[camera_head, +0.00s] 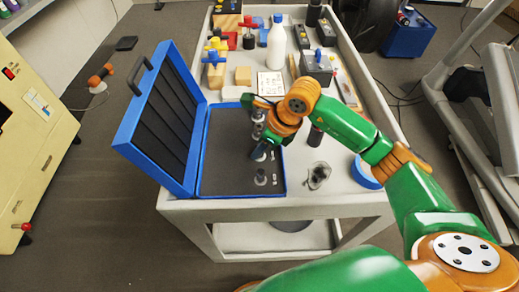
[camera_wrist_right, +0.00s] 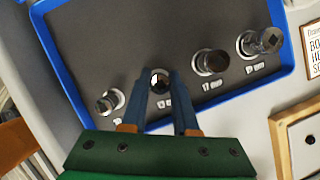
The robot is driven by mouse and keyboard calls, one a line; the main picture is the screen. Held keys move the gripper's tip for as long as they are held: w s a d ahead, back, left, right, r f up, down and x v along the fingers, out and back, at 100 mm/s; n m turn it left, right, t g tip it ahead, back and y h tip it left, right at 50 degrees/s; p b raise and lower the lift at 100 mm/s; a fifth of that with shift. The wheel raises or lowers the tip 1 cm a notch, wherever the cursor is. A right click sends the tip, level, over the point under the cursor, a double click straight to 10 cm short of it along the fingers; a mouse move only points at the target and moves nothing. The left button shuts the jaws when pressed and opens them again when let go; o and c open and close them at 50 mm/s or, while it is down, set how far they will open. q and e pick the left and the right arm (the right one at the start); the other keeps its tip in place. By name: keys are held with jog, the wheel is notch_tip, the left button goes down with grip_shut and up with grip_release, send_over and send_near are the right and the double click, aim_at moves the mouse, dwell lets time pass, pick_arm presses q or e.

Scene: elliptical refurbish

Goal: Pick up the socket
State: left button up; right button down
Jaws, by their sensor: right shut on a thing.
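The open blue case (camera_head: 287,182) lies on the cart top, its lid (camera_head: 150,125) raised to the left. Metal sockets stand in a row on its dark insert. My right gripper (camera_head: 262,154) reaches down into the case from the right. In the right wrist view its two dark fingers close around one socket (camera_wrist_right: 160,83). I cannot tell whether that socket is still seated. Other sockets stand beside it: one to the left (camera_wrist_right: 110,102) and two to the right, a dark-topped one (camera_wrist_right: 211,62) and a shiny one (camera_wrist_right: 261,41). My left gripper is out of view.
On the cart stand a white bottle (camera_head: 276,45), wooden blocks (camera_head: 243,76), a printed card (camera_head: 270,83) and a dark metal box (camera_head: 318,66). A small metal part (camera_head: 318,175) and a blue ring (camera_head: 366,173) lie right of the case. A beige machine (camera_head: 35,130) stands left.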

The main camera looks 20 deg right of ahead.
jog(key=shift+r, duration=0.1)
dwell(0.4)
jog(key=shift+r, duration=0.35)
jog(key=s+a+r+b, duration=0.1)
jog(key=s+r, duration=1.1)
jog(key=s, duration=0.2)
jog(key=c, duration=1.3)
grip_release()
grip_shut()
